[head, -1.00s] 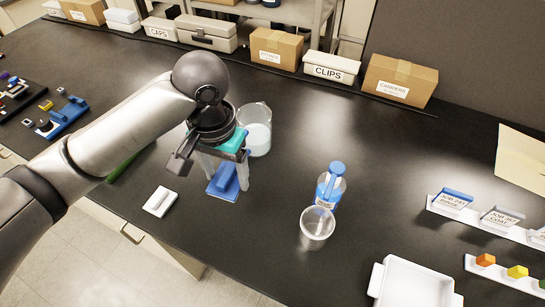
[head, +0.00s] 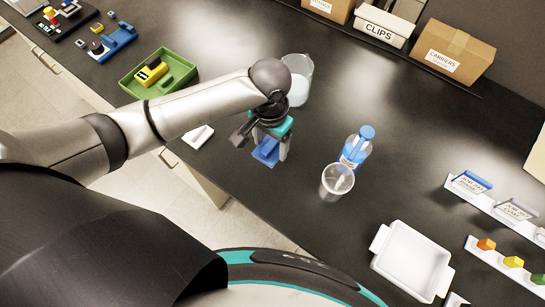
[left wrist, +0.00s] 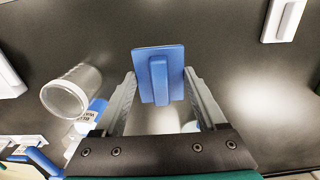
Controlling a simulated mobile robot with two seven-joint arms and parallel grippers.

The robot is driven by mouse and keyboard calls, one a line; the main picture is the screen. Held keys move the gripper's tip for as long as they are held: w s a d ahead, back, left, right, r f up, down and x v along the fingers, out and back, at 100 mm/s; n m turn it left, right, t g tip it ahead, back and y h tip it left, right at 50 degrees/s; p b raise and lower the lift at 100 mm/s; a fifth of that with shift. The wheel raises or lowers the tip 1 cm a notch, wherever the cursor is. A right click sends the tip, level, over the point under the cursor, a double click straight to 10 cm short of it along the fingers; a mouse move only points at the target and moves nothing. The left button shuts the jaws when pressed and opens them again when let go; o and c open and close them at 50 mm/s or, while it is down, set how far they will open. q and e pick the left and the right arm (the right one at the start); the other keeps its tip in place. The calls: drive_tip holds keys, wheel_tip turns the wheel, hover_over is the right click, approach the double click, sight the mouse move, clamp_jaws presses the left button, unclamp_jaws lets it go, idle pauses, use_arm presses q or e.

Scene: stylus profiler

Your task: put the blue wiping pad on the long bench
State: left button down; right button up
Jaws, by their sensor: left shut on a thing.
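The blue wiping pad (head: 265,152), a flat plate with a raised grip bar, is held between the fingers of my left gripper (head: 269,147). The left wrist view shows the pad (left wrist: 158,76) between the two fingertips (left wrist: 160,82), its bar facing the camera. The pad is over the near part of the long black bench (head: 330,105), close to its front edge. I cannot tell whether its underside touches the bench top. My right gripper is in neither view.
A beaker (head: 299,84) stands just behind the gripper. A blue-capped bottle (head: 356,149) and a clear cup (head: 337,181) stand to the right. A white block (head: 198,136) and a green tray (head: 133,86) are left. A white tray (head: 411,261) lies front right.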

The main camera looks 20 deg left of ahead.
sight(271, 161)
use_arm(q)
wheel_tip(271, 161, down, 9)
drive_tip(key=shift+f+b, duration=0.1)
drive_tip(key=shift+b, duration=0.45)
drive_tip(key=shift+f, duration=0.1)
unclamp_jaws()
wheel_tip(271, 161, up, 12)
drive_tip(key=shift+r+p, duration=0.15)
drive_tip(key=shift+p, duration=0.7)
